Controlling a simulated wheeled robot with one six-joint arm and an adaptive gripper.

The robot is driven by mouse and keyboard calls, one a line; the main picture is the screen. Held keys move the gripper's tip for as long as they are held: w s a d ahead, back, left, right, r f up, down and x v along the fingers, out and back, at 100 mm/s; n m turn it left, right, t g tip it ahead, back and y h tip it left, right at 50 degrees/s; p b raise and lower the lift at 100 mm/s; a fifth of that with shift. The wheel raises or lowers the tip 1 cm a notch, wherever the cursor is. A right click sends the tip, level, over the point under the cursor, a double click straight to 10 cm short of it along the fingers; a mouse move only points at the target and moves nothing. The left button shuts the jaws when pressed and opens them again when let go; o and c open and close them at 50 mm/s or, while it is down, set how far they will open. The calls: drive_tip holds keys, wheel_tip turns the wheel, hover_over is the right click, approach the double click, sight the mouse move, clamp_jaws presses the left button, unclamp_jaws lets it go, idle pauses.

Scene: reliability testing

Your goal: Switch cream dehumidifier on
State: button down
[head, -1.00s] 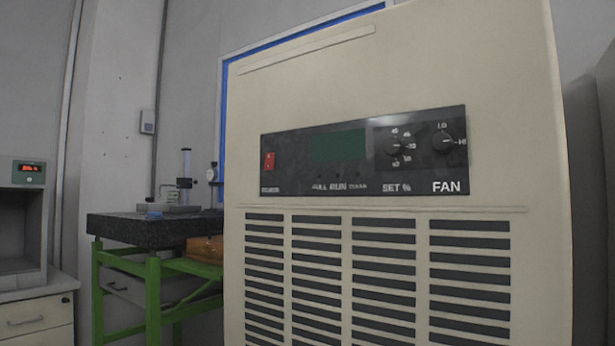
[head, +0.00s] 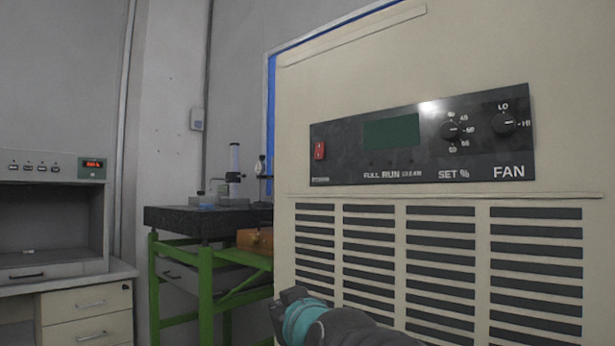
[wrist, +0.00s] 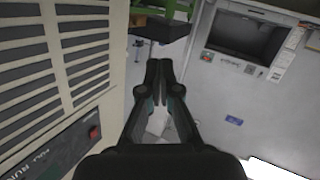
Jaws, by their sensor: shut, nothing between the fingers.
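The cream dehumidifier (head: 460,60) fills the right of the head view. Its black control panel (head: 350,170) has a red rocker switch (head: 319,150) at the left end, a dark green display (head: 391,132), a SET % knob (head: 450,131) and a FAN knob (head: 503,123). The display is blank. My gripper (head: 285,302) is at the bottom of the head view, in front of the grille and below the switch. In the wrist view my gripper (wrist: 159,68) has its fingers together and empty. The red switch (wrist: 94,133) shows there at lower left, apart from the fingers.
A green-framed stand (head: 205,290) with a dark granite slab (head: 185,221) stands left of the dehumidifier. A grey cabinet with a red readout (head: 93,164) sits on a drawer bench (head: 88,310) at far left.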

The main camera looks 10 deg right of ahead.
sight(320, 152)
drive_tip(key=w+r+m+h+b, duration=0.1)
drive_tip(key=w+r+m+h, duration=0.3)
drive_tip(key=r+m+h, duration=0.3)
drive_tip(key=w+r+m+h+b, duration=0.1)
drive_tip(key=w+r+m+h, duration=0.4)
drive_tip(key=r+h, duration=0.9)
drive_tip(key=shift+w+a+m+g+h, duration=0.15)
drive_tip(key=shift+a+m+g+h, duration=0.3)
drive_tip(key=shift+m+h, duration=1.15)
drive_tip(key=shift+r, duration=0.15)
drive_tip(key=x, duration=0.4)
drive_tip(key=f+p+x, duration=0.1)
drive_tip(key=x, duration=0.3)
drive_tip(key=w+d+p+x, duration=0.1)
drive_tip(key=x, duration=0.2)
drive_tip(key=shift+w+d+f, duration=0.15)
drive_tip(key=shift+w+d, duration=0.05)
drive_tip(key=shift+d, duration=0.15)
drive_tip(key=shift+w+d+f, duration=0.1)
drive_tip(key=shift+w+d, duration=0.25)
drive_tip(key=shift+d, duration=0.15)
